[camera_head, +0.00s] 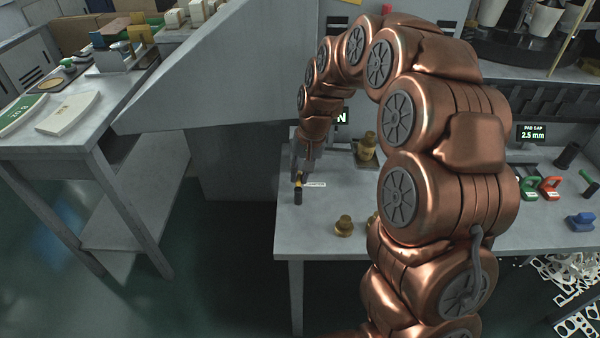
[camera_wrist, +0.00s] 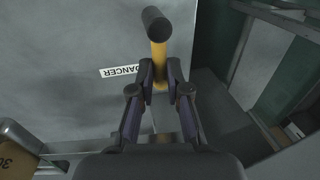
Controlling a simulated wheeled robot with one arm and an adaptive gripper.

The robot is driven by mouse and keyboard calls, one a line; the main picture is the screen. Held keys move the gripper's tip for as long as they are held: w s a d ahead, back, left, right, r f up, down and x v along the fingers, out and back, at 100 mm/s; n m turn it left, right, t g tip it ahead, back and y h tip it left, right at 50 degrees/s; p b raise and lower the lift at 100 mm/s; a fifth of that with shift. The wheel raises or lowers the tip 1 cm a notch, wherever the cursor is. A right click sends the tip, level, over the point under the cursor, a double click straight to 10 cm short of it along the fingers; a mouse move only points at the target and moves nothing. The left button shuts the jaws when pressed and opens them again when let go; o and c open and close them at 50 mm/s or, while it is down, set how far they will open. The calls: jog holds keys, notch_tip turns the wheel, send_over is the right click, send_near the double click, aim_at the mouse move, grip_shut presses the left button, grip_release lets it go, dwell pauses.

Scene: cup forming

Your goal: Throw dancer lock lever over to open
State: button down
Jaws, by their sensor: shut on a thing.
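The dancer lock lever (camera_wrist: 158,52) has a yellow shaft and a black grip at its end. In the wrist view it stands between my fingers, with the black grip (camera_wrist: 157,22) beyond the fingertips. My gripper (camera_wrist: 160,80) is shut on the yellow shaft. A white label reading "DANCER" (camera_wrist: 118,71) lies on the grey surface beside it. In the head view the lever's black grip (camera_head: 298,197) shows below my gripper (camera_head: 299,178), at the table's left end, with the small label (camera_head: 315,184) to its right. The lever's base is hidden by my gripper.
The grey table (camera_head: 310,245) has brass weights (camera_head: 344,225) right of the lever. Red and green clamps (camera_head: 549,187) and a blue block (camera_head: 580,222) sit farther right. A sloped grey panel (camera_head: 215,70) rises left of my arm. A side bench (camera_head: 85,125) stands left across open floor.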

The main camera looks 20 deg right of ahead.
jog(key=m, duration=0.1)
jog(key=d+m, duration=0.1)
jog(key=m, duration=0.1)
jog(key=shift+s+t+p, duration=0.3)
jog(key=shift+s+p, duration=0.05)
jog(key=shift+s, duration=0.05)
jog(key=m, duration=0.2)
jog(key=s+m+p, duration=0.1)
jog(key=m, duration=0.1)
jog(key=d+m+h+p, duration=0.1)
jog(key=shift+s+d+r+m+t, duration=0.1)
jog(key=shift+s+m+t, duration=0.25)
jog(key=shift+m+t, duration=0.05)
jog(key=m, duration=0.1)
jog(key=s+m+p, duration=0.1)
jog(key=shift+d+m, duration=0.15)
jog(key=shift+m, duration=0.25)
jog(key=m+p, duration=0.1)
jog(key=s+m+h+p, duration=0.1)
jog(key=m, duration=0.1)
jog(key=shift+s+p, duration=0.1)
jog(key=shift+p, duration=0.2)
jog(key=shift+s+a+m+h+p, duration=0.15)
jog(key=shift+s+m+p, duration=0.1)
jog(key=shift+m+p, duration=0.4)
jog(key=shift+s+a+m+h+p, duration=0.15)
jog(key=shift+s+m+p, duration=0.15)
jog(key=shift+m, duration=0.65)
